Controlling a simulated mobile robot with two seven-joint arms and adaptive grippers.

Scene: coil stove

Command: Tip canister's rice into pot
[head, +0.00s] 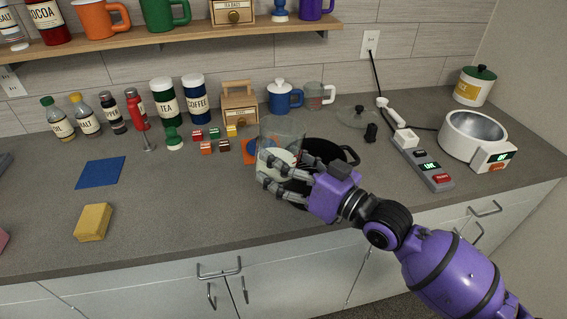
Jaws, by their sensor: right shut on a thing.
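A clear canister (283,128) with white rice in its lower part is held in my right gripper (270,172). The gripper's fingers are shut around the canister's lower half. The canister stands close to upright, and the rice lies inside it. A black pot (322,148) sits on the counter, just right of and behind the canister. My gripper and the canister hide much of the pot, including its inside. I cannot tell whether the canister touches the counter or the pot. My left gripper is not in view.
A glass lid (357,117) and a power strip (420,167) lie to the right, near a white round appliance (473,138). Small colored blocks (214,134) and a wooden box (239,107) stand left and behind. A yellow sponge (93,222) lies front left. The front middle counter is clear.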

